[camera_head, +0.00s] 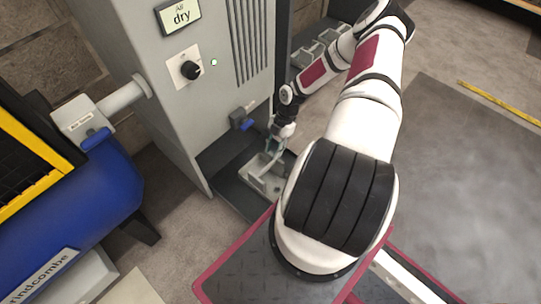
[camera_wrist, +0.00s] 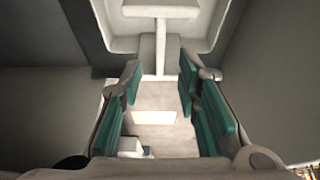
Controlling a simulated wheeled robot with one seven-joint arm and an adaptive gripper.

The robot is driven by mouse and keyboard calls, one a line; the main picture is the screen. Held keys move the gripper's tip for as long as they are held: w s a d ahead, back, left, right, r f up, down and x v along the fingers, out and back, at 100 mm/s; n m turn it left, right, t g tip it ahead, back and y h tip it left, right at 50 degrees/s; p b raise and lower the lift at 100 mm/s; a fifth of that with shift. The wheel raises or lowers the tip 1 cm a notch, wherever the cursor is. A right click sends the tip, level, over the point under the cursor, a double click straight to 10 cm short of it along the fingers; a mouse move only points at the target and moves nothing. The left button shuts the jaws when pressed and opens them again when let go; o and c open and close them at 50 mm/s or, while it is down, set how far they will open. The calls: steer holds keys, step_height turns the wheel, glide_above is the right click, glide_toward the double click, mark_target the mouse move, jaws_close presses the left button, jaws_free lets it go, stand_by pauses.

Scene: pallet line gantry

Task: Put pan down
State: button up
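The pan is a pale grey, shallow, open tray (camera_head: 266,181) low at the foot of the grey dryer cabinet. In the wrist view its pale inside with a T-shaped rib (camera_wrist: 160,12) lies just beyond the fingertips. My gripper (camera_head: 274,146) is directly above the pan and reaches down to it. In the wrist view its teal-padded fingers (camera_wrist: 160,80) stand well apart, on either side of a pale part that seems to belong to the pan. I cannot tell whether the pads touch it. The pan's underside is hidden, so its contact below is unclear.
The grey cabinet (camera_head: 170,80), with a dial and a "dry" sign, rises behind the pan. A dark base (camera_head: 229,187) lies around the pan. A blue tank (camera_head: 85,215) stands at left. Grey pieces (camera_head: 318,50) sit behind my arm. The floor at right (camera_head: 470,180) is clear.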

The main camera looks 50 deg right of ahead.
step_height(320, 180, up, 21)
steer(key=w+d+m+g+h, duration=0.1)
steer(key=d+m+g+h, duration=0.1)
steer(key=m+g+h, duration=0.15)
steer(key=s+a+r+m+h, duration=0.15)
steer(key=a+r, duration=0.25)
steer(key=r, duration=0.5)
steer(key=a+r+m+h, duration=0.1)
steer(key=a+r+m, duration=0.2)
steer(key=r, duration=0.7)
steer(key=s+a+r+m+t, duration=0.2)
steer(key=s+a+r+m, duration=0.5)
steer(key=a+r, duration=0.4)
steer(key=s+a+r+m+t, duration=0.1)
steer(key=s+a+m, duration=0.1)
steer(key=s+a, duration=0.2)
steer(key=s+a+r+m+t+y, duration=0.1)
steer(key=s+a, duration=0.3)
steer(key=s, duration=0.7)
steer(key=shift+a+r+m+y, duration=0.3)
steer(key=shift+r+m, duration=0.1)
steer(key=shift+r, duration=0.35)
